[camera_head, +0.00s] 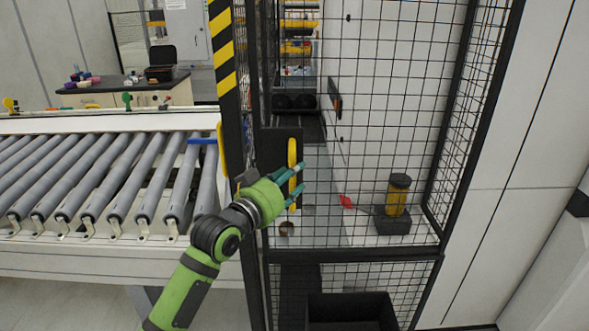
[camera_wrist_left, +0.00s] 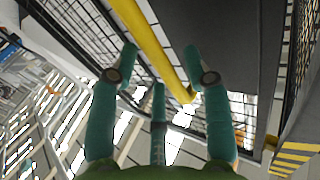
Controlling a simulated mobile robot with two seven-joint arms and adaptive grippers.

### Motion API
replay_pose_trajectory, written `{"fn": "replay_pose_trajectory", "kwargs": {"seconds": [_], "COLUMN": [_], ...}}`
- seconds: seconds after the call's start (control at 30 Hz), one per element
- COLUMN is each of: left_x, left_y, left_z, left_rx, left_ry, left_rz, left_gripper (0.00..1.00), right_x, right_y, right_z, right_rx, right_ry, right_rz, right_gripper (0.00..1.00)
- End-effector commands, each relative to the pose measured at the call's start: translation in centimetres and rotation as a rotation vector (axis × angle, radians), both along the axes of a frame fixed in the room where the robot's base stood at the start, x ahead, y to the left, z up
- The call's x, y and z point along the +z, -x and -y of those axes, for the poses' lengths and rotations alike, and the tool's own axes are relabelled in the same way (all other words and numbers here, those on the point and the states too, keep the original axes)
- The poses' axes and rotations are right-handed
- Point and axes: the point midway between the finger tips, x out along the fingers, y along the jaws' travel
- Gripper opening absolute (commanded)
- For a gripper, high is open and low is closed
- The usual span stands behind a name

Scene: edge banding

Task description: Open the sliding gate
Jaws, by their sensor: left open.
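The sliding gate (camera_head: 375,130) is a black wire-mesh panel in a dark frame, and it looks closed across the opening. A yellow vertical bar handle (camera_head: 292,160) stands on a dark plate (camera_head: 270,150) at the gate's left side. My left gripper (camera_head: 297,181), green with teal fingers, is at the lower part of the handle, open. In the left wrist view the handle (camera_wrist_left: 150,38) runs between the spread fingers of the gripper (camera_wrist_left: 165,70); I cannot tell whether they touch it. My right gripper is not in view.
A roller conveyor (camera_head: 100,180) fills the left, close to my left arm. A yellow-and-black striped post (camera_head: 222,50) stands left of the gate. Behind the mesh are a yellow-and-black device (camera_head: 397,198) and a red item (camera_head: 346,202). A dark bin (camera_head: 350,312) is low down.

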Motion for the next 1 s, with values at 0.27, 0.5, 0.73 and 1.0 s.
{"fn": "replay_pose_trajectory", "kwargs": {"seconds": [0.27, 0.5, 0.73, 1.0], "left_x": [0.0, 0.0, 0.0, -0.2], "left_y": [-1.3, -1.3, -1.3, -1.9], "left_z": [0.9, 0.9, 0.8, 0.8], "left_rx": [0.000, 0.001, 0.001, 0.001], "left_ry": [0.001, 0.001, 0.001, 0.001], "left_rz": [0.001, 0.001, 0.001, 0.001], "left_gripper": [0.49, 0.45, 0.00, 0.00], "right_x": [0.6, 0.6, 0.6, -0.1], "right_y": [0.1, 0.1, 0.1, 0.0], "right_z": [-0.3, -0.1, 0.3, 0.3], "right_rx": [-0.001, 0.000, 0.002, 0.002], "right_ry": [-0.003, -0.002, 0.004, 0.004], "right_rz": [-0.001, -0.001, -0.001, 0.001], "right_gripper": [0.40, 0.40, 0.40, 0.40]}}
